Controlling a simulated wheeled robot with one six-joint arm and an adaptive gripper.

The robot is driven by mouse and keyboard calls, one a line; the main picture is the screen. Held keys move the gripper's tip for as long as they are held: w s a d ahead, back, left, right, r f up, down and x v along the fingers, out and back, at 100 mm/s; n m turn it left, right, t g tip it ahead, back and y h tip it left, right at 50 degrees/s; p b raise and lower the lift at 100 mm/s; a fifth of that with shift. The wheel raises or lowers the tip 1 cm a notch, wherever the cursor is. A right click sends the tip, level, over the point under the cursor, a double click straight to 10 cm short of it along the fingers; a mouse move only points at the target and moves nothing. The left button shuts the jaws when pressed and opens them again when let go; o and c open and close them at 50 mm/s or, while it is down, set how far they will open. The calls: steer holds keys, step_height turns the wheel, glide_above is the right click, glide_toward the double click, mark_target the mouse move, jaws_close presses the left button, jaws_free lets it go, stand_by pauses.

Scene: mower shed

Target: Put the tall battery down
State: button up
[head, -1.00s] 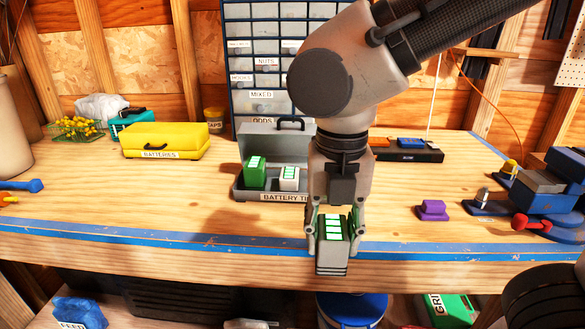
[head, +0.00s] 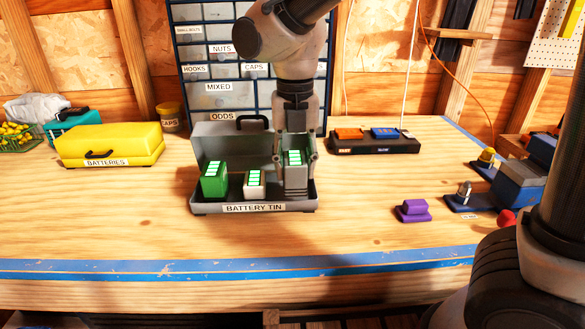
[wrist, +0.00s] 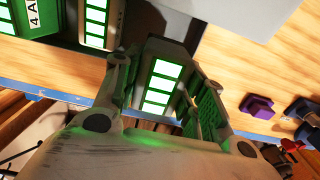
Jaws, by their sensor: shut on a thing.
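My gripper (head: 296,157) is shut on the tall battery (head: 294,178), a grey block with a green and white striped top. It stands upright in the right part of the open grey battery tin (head: 252,208). I cannot tell whether its bottom touches the tin floor. In the wrist view the battery (wrist: 159,86) sits between the fingers. A green battery (head: 214,181) stands at the left in the tin, and a shorter white battery (head: 254,185) stands in the middle, beside the held one.
A yellow case (head: 110,145) labelled BATTERIES is at the left. A black charger (head: 374,144) with orange and blue blocks is behind right. A purple block (head: 413,210) and a blue vise (head: 522,185) are at the right. A drawer cabinet (head: 222,78) stands behind the tin. The bench front is clear.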

steer(key=w, duration=0.3)
steer(key=shift+w, duration=0.2)
steer(key=shift+f, duration=1.75)
steer(key=o, duration=1.2)
steer(key=shift+f, duration=0.15)
